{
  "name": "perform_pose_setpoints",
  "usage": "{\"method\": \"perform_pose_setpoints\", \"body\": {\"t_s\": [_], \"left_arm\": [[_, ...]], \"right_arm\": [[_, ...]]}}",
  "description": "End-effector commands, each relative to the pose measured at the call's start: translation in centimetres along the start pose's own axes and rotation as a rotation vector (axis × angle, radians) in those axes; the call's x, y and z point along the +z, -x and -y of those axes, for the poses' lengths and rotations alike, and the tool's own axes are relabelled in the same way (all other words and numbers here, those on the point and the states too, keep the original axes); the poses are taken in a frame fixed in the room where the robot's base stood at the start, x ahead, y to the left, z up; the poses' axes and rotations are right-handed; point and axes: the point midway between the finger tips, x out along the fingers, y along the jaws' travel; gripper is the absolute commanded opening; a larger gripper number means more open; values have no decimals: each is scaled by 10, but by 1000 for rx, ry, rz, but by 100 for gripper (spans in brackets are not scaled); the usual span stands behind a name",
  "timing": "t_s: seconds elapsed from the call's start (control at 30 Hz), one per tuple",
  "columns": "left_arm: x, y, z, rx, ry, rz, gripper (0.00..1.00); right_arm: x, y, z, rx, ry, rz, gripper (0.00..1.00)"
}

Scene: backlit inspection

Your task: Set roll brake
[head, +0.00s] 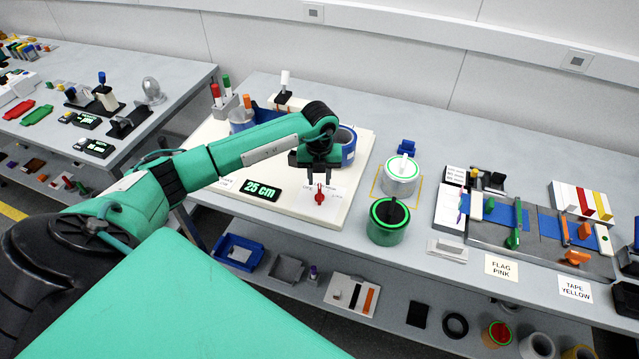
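My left arm comes in from the left, and its dark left gripper (317,165) hangs over a white board (355,185) on the main table. The gripper is just above and behind a small red knob or lever (320,198) on a printed label. The fingers are small and dark, so I cannot tell whether they are open or whether they touch the red part. A blue roll (348,150) stands behind the gripper, partly hidden by it. A display (261,190) on the board reads "25 cm". My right gripper is not in view.
To the right stand a white-topped can (401,176) and a green-ringed can (388,221). A rack (520,240) with blue strips and coloured levers lies further right, behind cards (502,268) (574,289). Coloured-tipped holders (227,103) stand behind my arm. A lower shelf holds bins.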

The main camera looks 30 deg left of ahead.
Motion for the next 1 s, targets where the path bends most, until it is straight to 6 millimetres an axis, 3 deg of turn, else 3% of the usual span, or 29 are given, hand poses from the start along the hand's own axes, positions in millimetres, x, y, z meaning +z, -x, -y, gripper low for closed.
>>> {"method": "perform_pose_setpoints", "body": {"t_s": [0.3,0.67,0.83,1.0], "left_arm": [[0,-42,1,0,-1,-2,32],[0,-49,1,-1,-1,-1,32],[0,-49,1,-1,-1,-1,0],[0,-48,0,-1,-2,0,0]], "right_arm": [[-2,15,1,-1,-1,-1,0],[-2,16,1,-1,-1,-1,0],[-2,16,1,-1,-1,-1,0],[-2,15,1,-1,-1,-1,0]]}}
